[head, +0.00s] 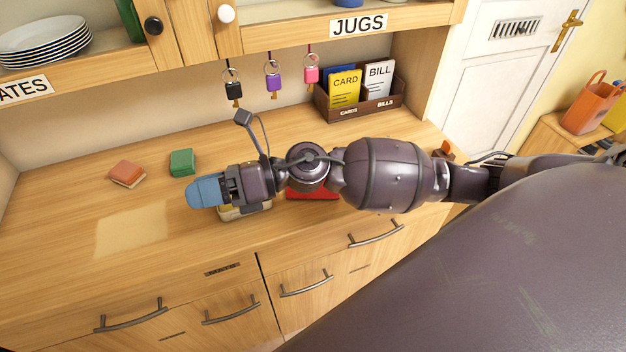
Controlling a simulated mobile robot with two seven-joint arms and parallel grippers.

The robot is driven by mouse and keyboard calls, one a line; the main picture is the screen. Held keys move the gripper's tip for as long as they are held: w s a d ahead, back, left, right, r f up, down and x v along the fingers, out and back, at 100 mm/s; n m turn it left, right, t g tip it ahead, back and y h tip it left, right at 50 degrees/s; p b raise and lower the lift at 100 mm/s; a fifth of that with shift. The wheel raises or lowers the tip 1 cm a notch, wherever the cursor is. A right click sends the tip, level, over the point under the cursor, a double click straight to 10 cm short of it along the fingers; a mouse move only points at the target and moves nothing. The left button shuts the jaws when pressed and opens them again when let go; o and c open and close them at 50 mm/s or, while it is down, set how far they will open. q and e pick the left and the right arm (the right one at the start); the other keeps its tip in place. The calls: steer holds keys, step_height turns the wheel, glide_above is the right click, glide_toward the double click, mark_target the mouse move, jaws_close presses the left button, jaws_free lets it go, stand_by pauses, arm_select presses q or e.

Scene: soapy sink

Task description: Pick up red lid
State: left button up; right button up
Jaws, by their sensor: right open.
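A bright red flat thing (312,195), possibly the red lid, lies on the wooden counter, mostly hidden under my right arm. A small brownish-red block with a pale side (127,174) lies at the counter's left. I cannot tell for certain which of them is the lid. My right gripper (203,192), with blue fingers, reaches left across the counter, to the left of the bright red thing. It is open, though its fingers overlap from this angle. A cream box-like thing (232,213) shows partly below the gripper; whether they touch is unclear. My left gripper is not in view.
A small green block (183,162) lies behind the gripper. Keys (273,80) hang on the back wall. A dark wooden holder (365,110) with yellow and white cards stands at the back. Plates (45,40) sit on the upper shelf. The counter's left front is clear.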

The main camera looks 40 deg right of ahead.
steer(key=w+d+f+n+g+h, duration=0.2)
steer(key=d+f+n+g+h, duration=0.45)
steer(key=d+n+h, duration=0.25)
steer(key=w+d+n+h, duration=0.3)
steer(key=d+h, duration=0.5)
steer(key=d, duration=0.8)
steer(key=shift+m+t, duration=0.4)
steer(key=shift+t, duration=0.05)
steer(key=f, duration=0.2)
steer(key=w+f, duration=0.1)
steer(key=f, duration=0.2)
steer(key=shift+w+a+f+p, duration=0.1)
steer(key=shift+f+p, duration=0.05)
steer(key=shift+f, duration=1.15)
steer(key=shift+w+a+f+p, duration=0.1)
steer(key=shift+f+p, duration=0.05)
steer(key=shift+f, duration=1.1)
steer(key=shift+c, duration=0.3)
steer(key=c, duration=0.9)
